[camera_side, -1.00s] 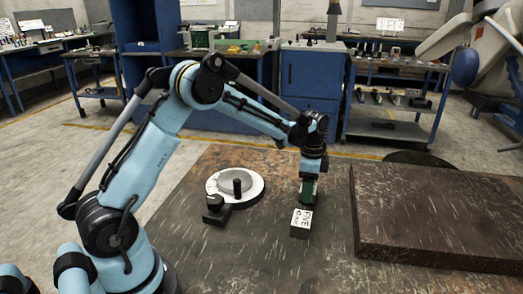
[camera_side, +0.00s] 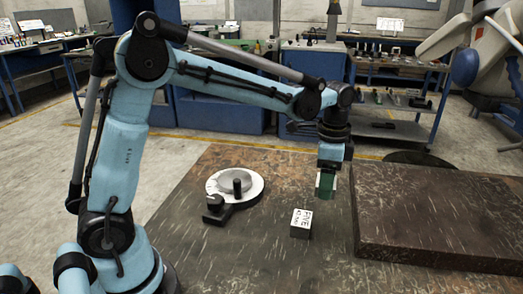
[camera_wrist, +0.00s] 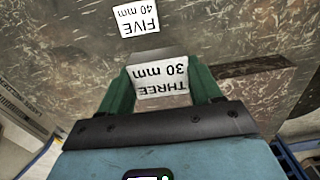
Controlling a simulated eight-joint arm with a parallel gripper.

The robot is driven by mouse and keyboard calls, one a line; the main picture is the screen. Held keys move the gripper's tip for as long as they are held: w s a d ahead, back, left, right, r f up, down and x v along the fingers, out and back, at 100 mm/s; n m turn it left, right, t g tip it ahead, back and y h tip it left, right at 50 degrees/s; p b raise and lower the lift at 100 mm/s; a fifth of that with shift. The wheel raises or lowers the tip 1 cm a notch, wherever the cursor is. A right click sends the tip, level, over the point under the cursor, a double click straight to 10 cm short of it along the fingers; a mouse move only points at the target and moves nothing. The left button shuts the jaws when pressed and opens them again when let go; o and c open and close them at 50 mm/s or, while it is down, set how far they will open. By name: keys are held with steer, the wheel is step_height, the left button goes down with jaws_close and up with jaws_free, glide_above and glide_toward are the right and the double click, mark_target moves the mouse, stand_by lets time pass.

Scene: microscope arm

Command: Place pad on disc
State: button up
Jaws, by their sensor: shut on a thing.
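My gripper (camera_side: 326,185) has green fingers and is shut on a block labelled THREE 30 mm (camera_wrist: 163,82), which shows between the fingers in the wrist view. In the side view the fingers mostly hide this block. The gripper hangs near the left edge of a dark slab, right of and beyond a second block labelled FIVE 40 mm (camera_side: 301,223), which sits on the table. That block also shows in the wrist view (camera_wrist: 140,18), apart from the held one. The round disc (camera_side: 235,183), pale with a grey centre, lies left of the gripper on a black base. I cannot tell which block is the pad.
The thick dark slab (camera_side: 440,215) fills the right side of the brown table (camera_side: 260,262). Table between disc and gripper is clear.

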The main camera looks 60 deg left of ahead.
steer(key=s+a+r+n, duration=0.2)
steer(key=s+a+n, duration=0.1)
steer(key=s+a, duration=0.25)
steer(key=s+a+r+n, duration=0.3)
steer(key=s+a, duration=0.2)
steer(key=a, duration=0.2)
steer(key=a+f, duration=0.2)
steer(key=a, duration=0.1)
steer(key=a+f, duration=0.2)
steer(key=a, duration=0.2)
steer(key=s+a+f, duration=0.1)
steer(key=a+f, duration=0.2)
steer(key=a, duration=0.1)
steer(key=shift+a, duration=0.2)
steer(key=shift+f, duration=2.05)
steer(key=shift+f, duration=0.1)
steer(key=o, duration=1.3)
